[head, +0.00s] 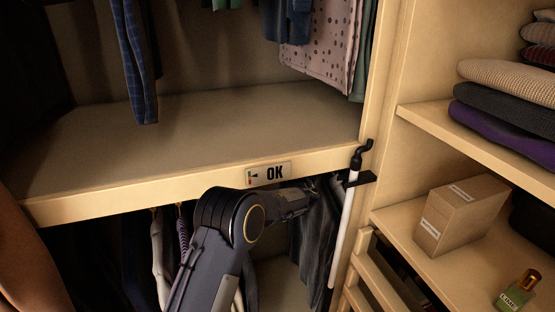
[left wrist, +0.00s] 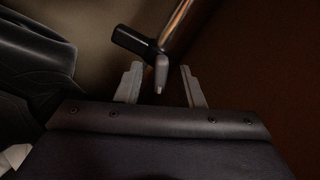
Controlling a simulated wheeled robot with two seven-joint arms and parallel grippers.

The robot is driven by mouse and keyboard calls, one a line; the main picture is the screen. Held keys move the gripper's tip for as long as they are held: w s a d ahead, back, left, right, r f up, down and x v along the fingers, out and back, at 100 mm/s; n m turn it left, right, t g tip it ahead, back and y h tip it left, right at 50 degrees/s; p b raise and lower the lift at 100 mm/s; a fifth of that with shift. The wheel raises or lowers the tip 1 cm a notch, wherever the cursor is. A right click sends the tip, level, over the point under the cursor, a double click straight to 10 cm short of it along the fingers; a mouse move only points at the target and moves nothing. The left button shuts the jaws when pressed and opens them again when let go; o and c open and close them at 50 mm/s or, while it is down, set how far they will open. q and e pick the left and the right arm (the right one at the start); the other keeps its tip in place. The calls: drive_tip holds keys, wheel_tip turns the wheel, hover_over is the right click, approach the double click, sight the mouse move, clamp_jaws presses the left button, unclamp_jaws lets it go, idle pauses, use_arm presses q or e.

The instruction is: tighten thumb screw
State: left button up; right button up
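In the left wrist view a small grey piece (left wrist: 161,72), which looks like the thumb screw, sticks out beside a black cylindrical part (left wrist: 130,40) on a shiny metal rod (left wrist: 178,24). My left gripper (left wrist: 160,69) is open, with one finger on each side of the grey piece and visible gaps to it. In the head view my left arm reaches up from the bottom, and its far end goes in below the shelf's front edge. The fingers and the screw are hidden there. My right gripper is in neither view.
Dark clothes (head: 318,235) hang below.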

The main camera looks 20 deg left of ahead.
use_arm(q)
clamp_jaws()
